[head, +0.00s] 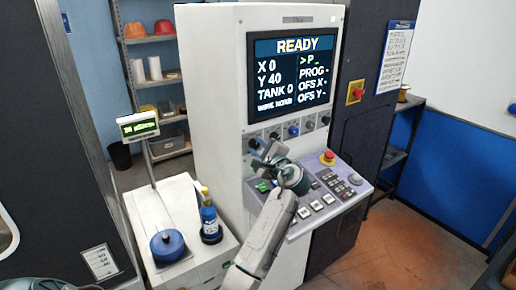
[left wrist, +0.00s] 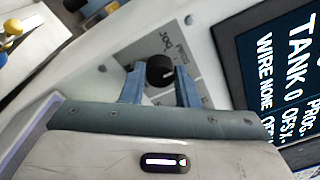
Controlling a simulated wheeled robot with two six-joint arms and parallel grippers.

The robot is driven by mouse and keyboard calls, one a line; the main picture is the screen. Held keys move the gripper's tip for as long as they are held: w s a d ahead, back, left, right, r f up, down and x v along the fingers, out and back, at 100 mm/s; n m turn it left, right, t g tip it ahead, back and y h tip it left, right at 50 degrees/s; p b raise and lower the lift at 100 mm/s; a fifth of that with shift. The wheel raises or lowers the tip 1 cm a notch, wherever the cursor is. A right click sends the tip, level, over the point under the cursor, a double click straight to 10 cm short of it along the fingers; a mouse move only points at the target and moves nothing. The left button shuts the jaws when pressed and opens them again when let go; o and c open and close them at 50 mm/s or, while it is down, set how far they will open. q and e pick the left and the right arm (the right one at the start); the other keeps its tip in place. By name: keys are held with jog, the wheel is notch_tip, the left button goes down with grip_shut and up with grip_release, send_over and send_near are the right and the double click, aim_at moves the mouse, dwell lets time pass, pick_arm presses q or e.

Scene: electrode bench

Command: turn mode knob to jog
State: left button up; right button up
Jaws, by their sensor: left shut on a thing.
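The black round mode knob (left wrist: 160,70) sits on a grey label plate on the white machine front in the left wrist view. A small pale mark shows on its right side. Printed words, one of which seems to read Jog, stand just above it in that picture. My left gripper (head: 268,153) is at the machine's panel below the screen in the head view and hides the knob there. In the left wrist view its two blue fingers (left wrist: 160,84) are on either side of the knob, shut on it. My right gripper is not in view.
The screen (head: 292,75) reads READY. Below it are several small knobs (head: 293,131) and a sloped key panel (head: 318,203) with a red emergency button (head: 327,158).

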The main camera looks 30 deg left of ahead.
pick_arm(q)
jog(key=shift+f+n+b, duration=0.2)
jog(key=shift+n+b, duration=0.1)
jog(key=shift+b, duration=0.35)
jog(key=n+b, duration=0.3)
jog(key=b, duration=0.2)
jog(key=n+b, duration=0.3)
jog(key=b, duration=0.2)
jog(key=shift+f+n+y, duration=0.2)
jog(key=shift+n+y, duration=0.2)
jog(key=shift+r+n+b, duration=0.1)
jog(key=shift+n+b, duration=0.6)
jog(key=shift+b, duration=0.1)
jog(key=shift+r+n, duration=0.1)
jog(key=shift+n, duration=0.2)
jog(key=o, duration=1)
jog(key=shift+d+b, duration=0.1)
jog(key=shift+b, duration=0.2)
